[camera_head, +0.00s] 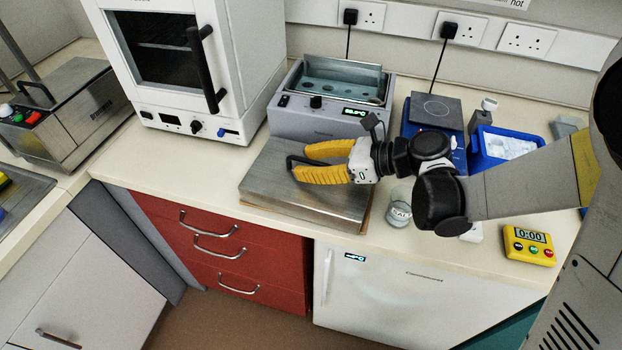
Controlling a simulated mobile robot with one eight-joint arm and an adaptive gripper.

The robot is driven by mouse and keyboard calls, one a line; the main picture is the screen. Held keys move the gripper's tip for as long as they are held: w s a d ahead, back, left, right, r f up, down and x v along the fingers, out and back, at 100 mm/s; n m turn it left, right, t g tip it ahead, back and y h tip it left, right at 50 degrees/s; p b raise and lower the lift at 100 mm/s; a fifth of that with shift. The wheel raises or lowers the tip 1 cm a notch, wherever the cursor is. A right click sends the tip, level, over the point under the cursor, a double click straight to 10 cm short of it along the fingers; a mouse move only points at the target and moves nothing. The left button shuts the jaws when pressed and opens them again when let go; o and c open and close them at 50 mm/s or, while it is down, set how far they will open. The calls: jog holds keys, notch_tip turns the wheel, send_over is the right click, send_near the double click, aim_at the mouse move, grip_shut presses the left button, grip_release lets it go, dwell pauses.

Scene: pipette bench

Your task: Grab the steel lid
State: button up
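The steel lid (270,190) is a flat brushed-metal slab lying on the bench in front of the water bath, with a brown edge showing under its right side. Its dark handle (290,163) rises from its upper middle. My gripper (302,162) comes in from the right over the lid, its two yellow fingers pointing left. The fingers are spread apart, with part of the handle between and just beyond their tips. The fingers hide part of the handle, and I cannot tell whether they touch it.
The water bath (290,118) stands open behind the lid. A white oven (175,105) is at the left. A glass beaker (398,212) stands right of the lid, below my arm. A balance (436,110), blue tray (476,160) and yellow timer (528,247) are further right.

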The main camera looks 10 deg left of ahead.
aim_at(293, 159)
jog(key=b+x, duration=0.1)
jog(key=x, duration=0.2)
jog(key=shift+a, duration=0.25)
jog(key=shift+d, duration=0.1)
grip_shut()
jog(key=shift+r, duration=0.1)
